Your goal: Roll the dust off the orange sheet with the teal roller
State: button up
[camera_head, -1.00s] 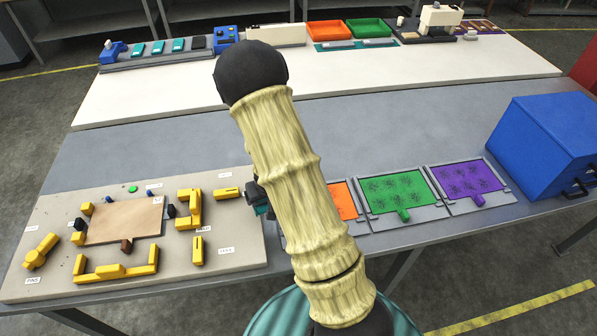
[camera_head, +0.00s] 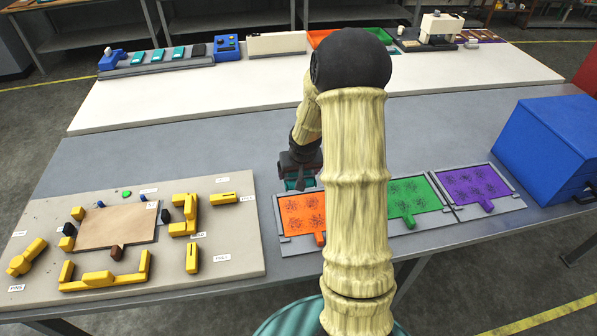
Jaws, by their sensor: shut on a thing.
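The orange sheet (camera_head: 303,213) lies in a grey frame at the left of a row of three sheets, with dark dust patches on it. An orange tab sticks out at its front. My gripper (camera_head: 298,180) is at the far edge of the orange sheet, pointing down. It is shut on the teal roller (camera_head: 294,185), of which only a small part shows. I cannot tell whether the roller touches the sheet. My arm hides the sheet's right side.
A green sheet (camera_head: 412,190) and a purple sheet (camera_head: 470,183), both dusty, lie to the right. A blue box (camera_head: 545,140) stands at the right end. A beige board (camera_head: 225,262) with yellow blocks lies at left. The grey bench behind is clear.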

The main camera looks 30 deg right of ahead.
jog(key=shift+f+b, duration=2.3)
jog(key=shift+f, duration=0.2)
jog(key=shift+r, duration=0.1)
jog(key=r+b, duration=0.1)
jog(key=b, duration=0.2)
jog(key=shift+d, duration=0.3)
jog(key=shift+w+a+r+b, duration=0.1)
jog(key=shift+a+r+b, duration=0.1)
jog(key=shift+r+b, duration=0.25)
jog(key=shift+w+a+r+b, duration=0.15)
jog(key=shift+r+b, duration=0.15)
jog(key=shift+r, duration=0.15)
jog(key=shift+s+a, duration=0.1)
jog(key=shift+s, duration=0.15)
